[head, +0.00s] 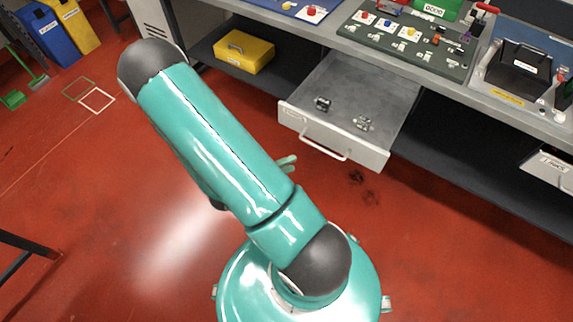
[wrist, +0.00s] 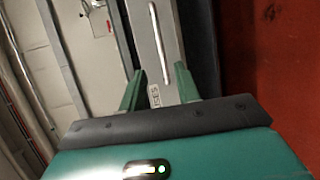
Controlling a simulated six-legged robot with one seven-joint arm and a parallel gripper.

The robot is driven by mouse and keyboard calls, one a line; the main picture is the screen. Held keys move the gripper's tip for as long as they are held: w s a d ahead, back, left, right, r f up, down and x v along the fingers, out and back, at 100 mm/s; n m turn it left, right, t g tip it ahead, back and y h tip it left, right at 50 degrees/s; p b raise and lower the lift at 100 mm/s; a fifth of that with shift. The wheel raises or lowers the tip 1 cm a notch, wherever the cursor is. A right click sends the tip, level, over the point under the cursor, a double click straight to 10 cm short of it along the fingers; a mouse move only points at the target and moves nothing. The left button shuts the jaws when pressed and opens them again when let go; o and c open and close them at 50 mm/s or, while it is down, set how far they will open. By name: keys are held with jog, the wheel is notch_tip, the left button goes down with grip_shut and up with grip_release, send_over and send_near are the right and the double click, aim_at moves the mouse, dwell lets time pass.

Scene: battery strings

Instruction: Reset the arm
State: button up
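My teal arm (head: 215,145) reaches up and left from my body in the head view, bent at a dark elbow joint (head: 150,68). Most of the forearm and my gripper are hidden behind it; a small green finger part (head: 287,162) shows past its right edge. In the wrist view my gripper (wrist: 158,82) has its two green fingers apart with nothing held between them. The pulled-out drawer's front, with its long handle (wrist: 162,42), lies beyond the fingers. I cannot tell how near they are to it.
A yellow case (head: 244,52) sits on the lower shelf. A green board with parts (head: 410,40) lies on the bench. Red floor at left is mostly clear.

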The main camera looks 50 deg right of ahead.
dwell(0.3)
jog(key=a+r+t+y, duration=0.3)
jog(key=a+r+y, duration=0.2)
jog(key=r, duration=0.6)
jog(key=w+a+r+n+t+y, duration=0.1)
jog(key=a+r+t+y, duration=0.2)
jog(key=a+r, duration=0.6)
jog(key=w+a+r+n+t+y, duration=0.1)
jog(key=a+r+t+y, duration=0.2)
jog(key=a+r+y, duration=0.4)
notch_tip(320, 180, up, 7)
jog(key=shift+r+y, duration=0.2)
jog(key=shift+y, duration=0.1)
jog(key=shift+d, duration=0.2)
